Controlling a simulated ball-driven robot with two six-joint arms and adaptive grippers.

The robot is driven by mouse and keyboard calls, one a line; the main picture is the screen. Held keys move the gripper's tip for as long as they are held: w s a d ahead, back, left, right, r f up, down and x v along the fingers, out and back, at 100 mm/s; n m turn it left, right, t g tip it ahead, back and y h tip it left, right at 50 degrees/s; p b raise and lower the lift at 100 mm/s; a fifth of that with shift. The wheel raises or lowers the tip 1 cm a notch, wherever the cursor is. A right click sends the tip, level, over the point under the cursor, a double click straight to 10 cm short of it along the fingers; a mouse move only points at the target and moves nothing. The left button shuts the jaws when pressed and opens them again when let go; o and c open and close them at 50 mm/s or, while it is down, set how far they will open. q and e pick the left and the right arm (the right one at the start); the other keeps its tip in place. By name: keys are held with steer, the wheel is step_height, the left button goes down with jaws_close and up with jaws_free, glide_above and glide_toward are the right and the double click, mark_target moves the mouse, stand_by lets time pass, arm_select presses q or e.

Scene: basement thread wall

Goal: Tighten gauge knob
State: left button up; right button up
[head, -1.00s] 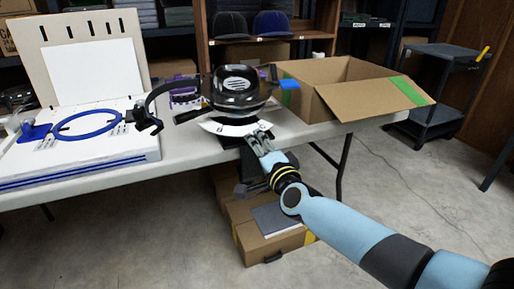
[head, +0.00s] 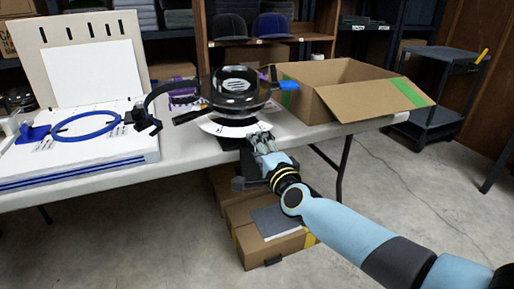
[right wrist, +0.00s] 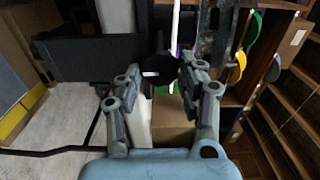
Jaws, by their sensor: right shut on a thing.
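The black cap device (head: 237,92), with a rounded glossy top, stands at the table's front edge in the head view. A white curved gauge scale (head: 226,130) shows along its lower front. My right gripper (head: 262,140) is at the right end of this scale, under the rounded top. In the right wrist view its fingers (right wrist: 160,80) are closed around a small dark part, likely the gauge knob (right wrist: 155,66). The fingers cover most of the knob in the head view. My left gripper is not in view.
A white table (head: 185,150) carries a board with a blue hoop (head: 88,123) at left and an open cardboard box (head: 350,95) at right. Cardboard boxes (head: 265,245) stand on the floor below. A dark cart (head: 440,90) is at the far right.

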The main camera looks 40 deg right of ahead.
steer(key=o, duration=1.2)
steer(key=shift+f, duration=0.1)
steer(key=shift+c, duration=0.2)
steer(key=v, duration=1.2)
